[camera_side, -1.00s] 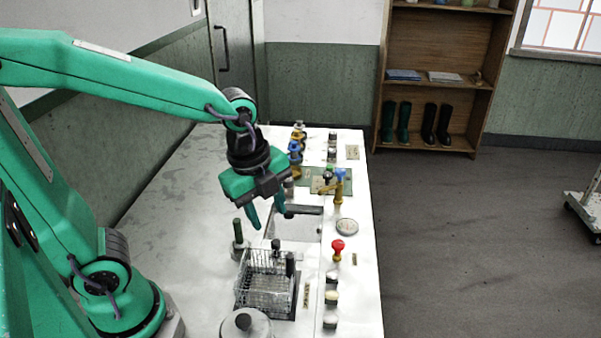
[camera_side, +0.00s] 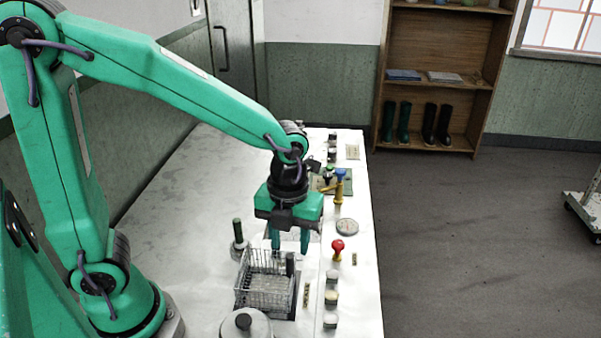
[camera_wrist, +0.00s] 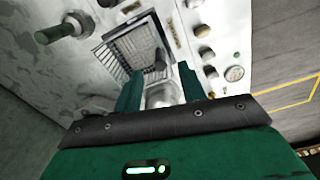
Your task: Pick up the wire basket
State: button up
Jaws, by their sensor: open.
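The wire basket (camera_side: 265,287) is a grey wire-mesh box in the side view, sitting at the near part of the white worktop. It also shows in the wrist view (camera_wrist: 133,50), above and between the finger tips. A dark upright piece (camera_side: 290,264) stands at its right back corner. In the wrist view the fingers (camera_wrist: 158,82) partly cover the near side of the scene.
A dark-green handled post (camera_side: 238,238) stands left of the basket. A round lidded metal pot (camera_side: 245,324) is close in front of it. A red-topped valve (camera_side: 337,249) and several knobs line the right edge. The worktop (camera_side: 185,215) at left is clear.

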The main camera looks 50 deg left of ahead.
aim_at(290, 278)
jog(key=shift+f, duration=1.3)
jog(key=shift+f, duration=0.1)
jog(key=shift+f, duration=2.45)
grip_shut()
